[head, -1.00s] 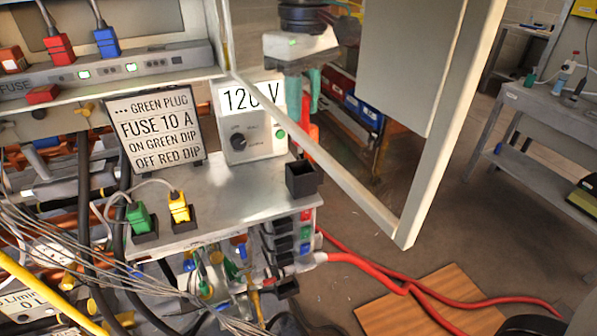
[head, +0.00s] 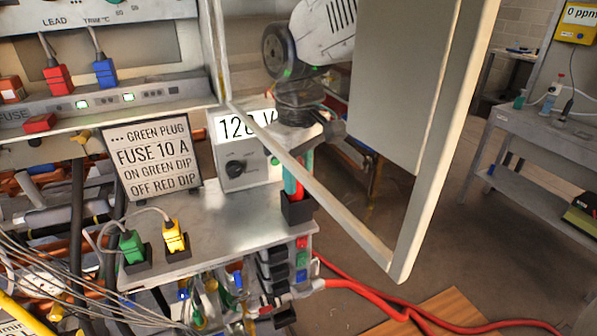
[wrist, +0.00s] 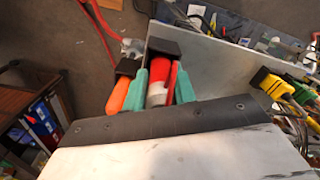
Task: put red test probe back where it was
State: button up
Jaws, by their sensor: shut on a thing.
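The red test probe (wrist: 158,84), red with a pale lower band, is between the teal fingers of my gripper (wrist: 161,88) in the wrist view. In the head view my gripper (head: 298,174) points down at the shelf's front right corner, with the red probe (head: 299,188) between its fingers. A small black open-topped holder (head: 297,211) is directly below; it also shows in the wrist view (wrist: 164,46). The probe's lower end meets the holder's mouth. The holder walls hide how deep it sits.
An open cabinet door (head: 405,150) stands close to the right of my arm. The 120 V box (head: 243,165) and the fuse sign (head: 152,160) stand behind left. Green (head: 132,246) and yellow (head: 175,236) plugs sit in holders on the shelf (head: 225,225). An orange item (wrist: 118,95) is beside my gripper.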

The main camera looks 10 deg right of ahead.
jog(key=o, duration=0.8)
jog(key=shift+r, duration=0.1)
notch_tip(320, 180, up, 12)
jog(key=shift+r, duration=0.1)
jog(key=s+d+f+m, duration=0.3)
jog(key=s+d+f, duration=0.1)
jog(key=s+d, duration=0.2)
jog(key=s+d+f+m+t, duration=0.1)
jog(key=s+d+f+m, duration=0.1)
jog(key=s+d+f, duration=0.2)
jog(key=s+d+f+m, duration=0.3)
jog(key=s+d+f, duration=0.1)
jog(key=s+d, duration=0.5)
jog(key=shift+s+d+f+m, duration=0.1)
jog(key=shift+d+f+m, duration=0.05)
jog(key=shift+d, duration=0.3)
jog(key=shift+d+f+m, duration=0.15)
jog(key=shift+d, duration=0.3)
